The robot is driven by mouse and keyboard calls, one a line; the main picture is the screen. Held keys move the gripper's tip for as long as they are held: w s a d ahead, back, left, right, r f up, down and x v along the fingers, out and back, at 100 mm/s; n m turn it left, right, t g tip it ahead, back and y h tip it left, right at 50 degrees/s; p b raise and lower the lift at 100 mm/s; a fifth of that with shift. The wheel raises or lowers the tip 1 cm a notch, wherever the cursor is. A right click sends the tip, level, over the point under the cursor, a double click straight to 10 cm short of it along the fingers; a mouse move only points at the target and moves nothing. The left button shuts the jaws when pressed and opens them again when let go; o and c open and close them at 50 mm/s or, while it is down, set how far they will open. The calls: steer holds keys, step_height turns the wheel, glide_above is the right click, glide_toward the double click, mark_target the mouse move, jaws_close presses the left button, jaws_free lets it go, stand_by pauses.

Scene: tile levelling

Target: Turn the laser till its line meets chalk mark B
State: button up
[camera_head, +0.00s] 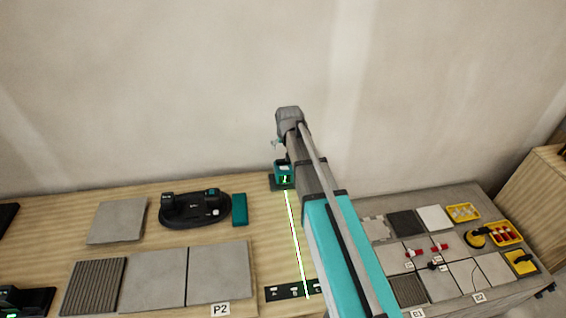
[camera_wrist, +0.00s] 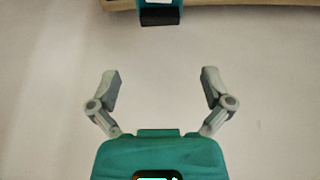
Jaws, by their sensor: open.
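The laser (camera_head: 284,172), a small teal unit with a lit green front on a dark base, stands at the back of the wooden bench by the wall. Its green line runs forward to a black strip (camera_head: 282,292) with lettered marks, crossing it right of the middle mark, which looks like B. The letters are small. My gripper (camera_head: 278,147) is just above the laser, mostly hidden behind my arm. In the wrist view my gripper (camera_wrist: 161,82) is open and empty; a teal and black body, probably the laser (camera_wrist: 160,6), shows ahead at the top edge.
Grey tiles (camera_head: 155,278) and a loose tile (camera_head: 118,220) lie left. The right bench carries more tiles (camera_head: 405,222) and yellow trays (camera_head: 463,211). The wall rises close behind the laser.

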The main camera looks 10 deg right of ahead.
mark_target(283, 160)
steer(key=shift+b+x, duration=5.35)
steer(key=shift+x, duration=0.7)
steer(key=c, duration=0.9)
steer(key=shift+o, duration=0.2)
steer(key=shift+m, duration=0.4)
steer(key=o, duration=0.9)
steer(key=shift+c, duration=0.2)
steer(key=shift+n, duration=0.4)
